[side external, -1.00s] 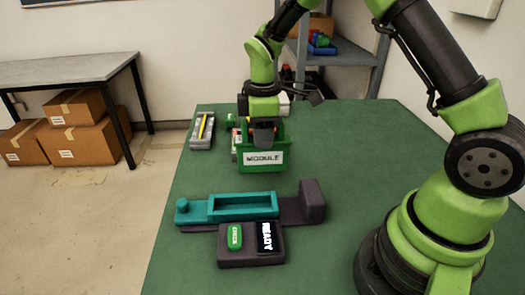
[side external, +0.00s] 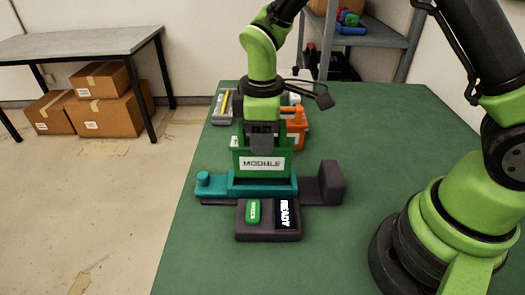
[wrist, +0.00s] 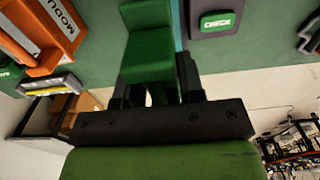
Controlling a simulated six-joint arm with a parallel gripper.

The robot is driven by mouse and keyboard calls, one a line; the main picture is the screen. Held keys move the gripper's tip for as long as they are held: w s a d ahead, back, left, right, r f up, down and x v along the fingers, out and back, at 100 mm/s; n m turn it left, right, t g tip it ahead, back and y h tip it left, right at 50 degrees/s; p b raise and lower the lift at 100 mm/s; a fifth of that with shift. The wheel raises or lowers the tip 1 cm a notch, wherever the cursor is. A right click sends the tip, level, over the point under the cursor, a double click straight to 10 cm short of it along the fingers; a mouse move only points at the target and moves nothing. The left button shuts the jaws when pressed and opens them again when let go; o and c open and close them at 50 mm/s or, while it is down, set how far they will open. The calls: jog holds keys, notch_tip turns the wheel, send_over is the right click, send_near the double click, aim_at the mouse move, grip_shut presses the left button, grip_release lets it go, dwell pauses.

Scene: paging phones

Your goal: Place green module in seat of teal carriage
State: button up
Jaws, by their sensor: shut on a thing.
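The green module (side external: 262,163), a box with a white "MODULE" label, is upright in my gripper (side external: 262,140). Its lower edge meets or overlaps the teal carriage (side external: 214,187) in the side view. I cannot tell whether it rests in the seat or is just above or behind it, as the module hides most of the seat. In the wrist view my gripper (wrist: 163,92) is shut on the module's green upper part (wrist: 148,48). The carriage has a round teal knob at its left end and sits on a dark base (side external: 327,182).
An orange module (side external: 297,122) stands behind on the green table (side external: 390,140). A grey tray with a yellow strip (side external: 222,107) is at the back left. In front of the carriage are a green CHECK button (side external: 253,212) and a "READY" display (side external: 287,214).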

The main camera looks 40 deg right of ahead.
jog(key=shift+f, duration=1.7)
jog(key=shift+f, duration=0.1)
jog(key=o, duration=1.1)
